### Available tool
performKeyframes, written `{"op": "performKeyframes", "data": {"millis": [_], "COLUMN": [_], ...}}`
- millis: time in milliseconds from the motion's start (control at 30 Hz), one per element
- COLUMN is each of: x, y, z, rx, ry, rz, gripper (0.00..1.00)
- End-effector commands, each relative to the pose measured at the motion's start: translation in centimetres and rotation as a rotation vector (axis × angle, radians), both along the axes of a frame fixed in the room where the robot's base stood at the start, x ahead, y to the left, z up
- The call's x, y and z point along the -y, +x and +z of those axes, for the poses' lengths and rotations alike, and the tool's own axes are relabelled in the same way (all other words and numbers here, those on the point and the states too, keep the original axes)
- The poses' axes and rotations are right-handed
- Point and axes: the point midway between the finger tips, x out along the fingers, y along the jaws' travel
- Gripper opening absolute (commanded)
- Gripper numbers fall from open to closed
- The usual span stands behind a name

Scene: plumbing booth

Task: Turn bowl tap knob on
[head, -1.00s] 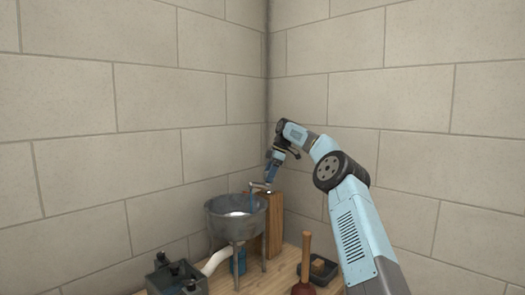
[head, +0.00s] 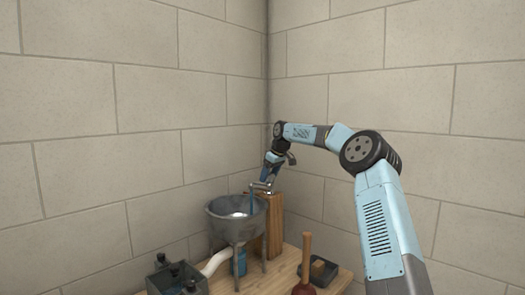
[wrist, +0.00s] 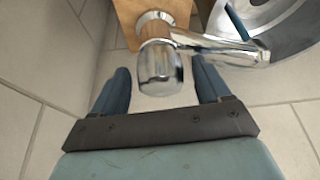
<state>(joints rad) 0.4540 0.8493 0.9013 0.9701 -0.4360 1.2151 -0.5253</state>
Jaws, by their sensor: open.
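The chrome tap knob (wrist: 159,68) shows large in the wrist view, with the tap's spout (wrist: 225,48) running right from it over the bowl. In the head view the tap (head: 261,186) sits small at the top of a wooden post (head: 276,222), beside the grey metal bowl (head: 222,222). The bowl's rim also shows in the wrist view (wrist: 285,28). My gripper (wrist: 163,78) is open, with one blue finger on each side of the knob in the picture. Whether either finger touches the knob, I cannot tell. In the head view my gripper points down at the tap.
The bowl stands on legs on a wooden table, with a white pipe (head: 216,262) below. A plunger (head: 305,265) and a dark tray (head: 318,272) stand at the right. A dark box with knobs (head: 176,279) is at the front left. Block walls meet close behind.

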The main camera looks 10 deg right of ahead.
Motion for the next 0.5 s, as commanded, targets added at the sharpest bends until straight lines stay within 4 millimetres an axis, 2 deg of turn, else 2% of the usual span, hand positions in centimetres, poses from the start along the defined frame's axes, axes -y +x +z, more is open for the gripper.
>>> {"op": "performKeyframes", "data": {"millis": [433, 500], "x": [0.0, 0.2], "y": [0.0, -0.4], "z": [0.1, 1.2], "rx": [0.002, 0.005], "ry": [-0.001, -0.001], "rz": [-0.304, -0.314], "gripper": [0.76, 0.76]}}
